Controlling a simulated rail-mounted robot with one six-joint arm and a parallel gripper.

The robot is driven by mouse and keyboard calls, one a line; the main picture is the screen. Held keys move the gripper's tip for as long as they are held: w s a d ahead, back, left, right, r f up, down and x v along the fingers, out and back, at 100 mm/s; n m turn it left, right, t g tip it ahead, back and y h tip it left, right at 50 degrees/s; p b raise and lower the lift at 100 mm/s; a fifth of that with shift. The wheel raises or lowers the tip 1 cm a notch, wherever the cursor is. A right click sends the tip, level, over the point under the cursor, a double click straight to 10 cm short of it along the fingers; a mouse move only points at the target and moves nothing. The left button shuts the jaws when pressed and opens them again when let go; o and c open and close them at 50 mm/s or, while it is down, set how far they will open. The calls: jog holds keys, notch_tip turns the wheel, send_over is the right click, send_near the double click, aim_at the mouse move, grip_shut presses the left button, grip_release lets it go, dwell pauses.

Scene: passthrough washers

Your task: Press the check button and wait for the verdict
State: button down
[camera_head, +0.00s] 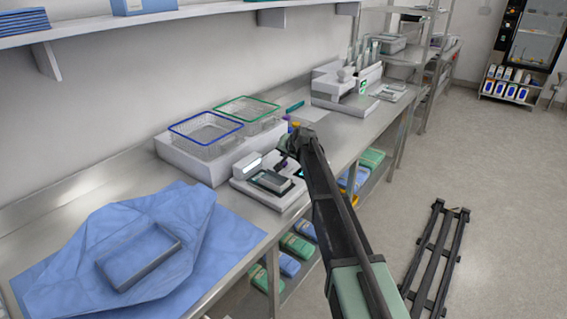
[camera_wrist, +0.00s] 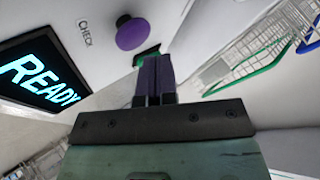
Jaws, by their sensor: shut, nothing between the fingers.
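The check button is a round purple knob (camera_wrist: 131,33) beside the printed word "Check" in the wrist view. A dark screen (camera_wrist: 40,72) next to it reads "READY" in cyan letters. My gripper (camera_wrist: 153,62) is shut and empty, its purple fingers just short of the button in the picture; I cannot tell the exact gap. In the head view my gripper (camera_head: 284,161) is over the right part of the white check device (camera_head: 265,205), and my arm hides the button there. A dark grey tray-like item (camera_head: 271,181) sits on the device.
A blue-rimmed wire basket (camera_head: 207,148) and a green-rimmed one (camera_head: 247,122) stand on a white block behind the device. A blue wrap (camera_head: 60,270) with a grey tray (camera_head: 140,257) lies at left. Another white machine (camera_head: 335,92) stands farther along the counter.

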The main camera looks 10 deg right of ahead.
dwell(0.4)
jog(key=shift+f+b, duration=0.4)
jog(key=shift+b, duration=0.05)
jog(key=shift+f+b, duration=0.55)
dwell(0.5)
jog(key=shift+r+p, duration=1)
jog(key=shift+p, duration=0.05)
notch_tip(320, 180, up, 5)
jog(key=p, duration=0.5)
jog(key=shift+r, duration=0.1)
